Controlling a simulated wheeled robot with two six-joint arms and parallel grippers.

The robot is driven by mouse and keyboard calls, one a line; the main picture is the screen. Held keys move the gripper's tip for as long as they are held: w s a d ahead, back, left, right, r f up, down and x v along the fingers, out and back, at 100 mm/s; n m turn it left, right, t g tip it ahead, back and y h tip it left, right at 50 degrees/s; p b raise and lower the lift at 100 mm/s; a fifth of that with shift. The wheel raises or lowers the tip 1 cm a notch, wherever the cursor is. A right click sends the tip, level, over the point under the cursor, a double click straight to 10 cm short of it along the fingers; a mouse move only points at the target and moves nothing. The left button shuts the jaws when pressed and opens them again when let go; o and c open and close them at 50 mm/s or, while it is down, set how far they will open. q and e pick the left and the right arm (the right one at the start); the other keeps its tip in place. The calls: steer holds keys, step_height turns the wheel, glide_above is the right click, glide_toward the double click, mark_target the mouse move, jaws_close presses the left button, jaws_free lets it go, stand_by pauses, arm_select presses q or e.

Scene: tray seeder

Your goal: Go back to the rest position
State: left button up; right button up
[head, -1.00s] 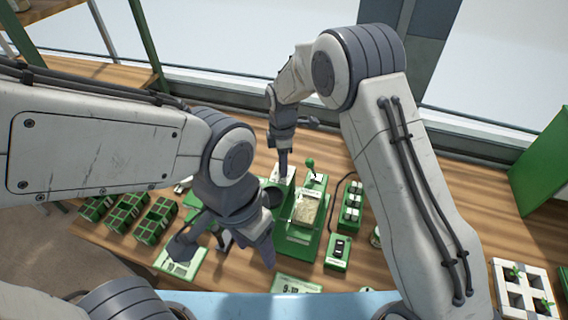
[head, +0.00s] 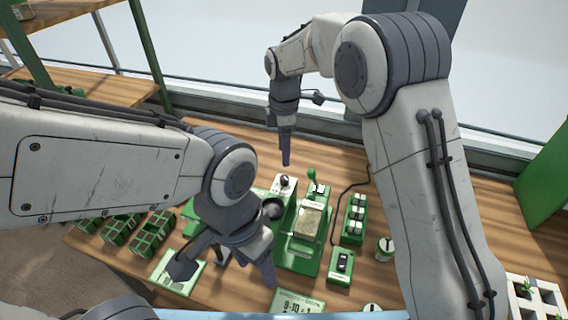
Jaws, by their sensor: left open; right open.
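My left gripper (head: 230,262) is open and empty, above the front of the workbench, in front of the green seeder (head: 299,258). One finger overlaps a white-topped green plate (head: 178,272) in the picture. My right gripper (head: 286,152) points down behind the seeder, clear of the bench; its fingers show edge-on and nothing is seen in them. The seeder has a pale tray in its middle and a green-knobbed lever (head: 312,183) at its back.
Green cell trays (head: 118,229) stand at the left. A green switch box (head: 341,266) and a button panel (head: 354,218) stand right of the seeder. A numbered card (head: 298,302) lies in front. A white seedling tray (head: 540,296) sits far right. Bare wood (head: 405,165) shows at the back.

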steer(key=shift+r, duration=0.45)
steer(key=s+d+m, duration=0.1)
steer(key=s+m, duration=0.3)
steer(key=s, duration=0.6)
steer(key=s+d+r+m, duration=0.1)
steer(key=s+m, duration=0.3)
steer(key=s, duration=0.7)
steer(key=s+d+r+m+y, duration=0.1)
steer(key=s+d+m, duration=0.2)
steer(key=s, duration=0.8)
steer(key=shift+r+m, duration=0.2)
steer(key=shift+m, duration=0.5)
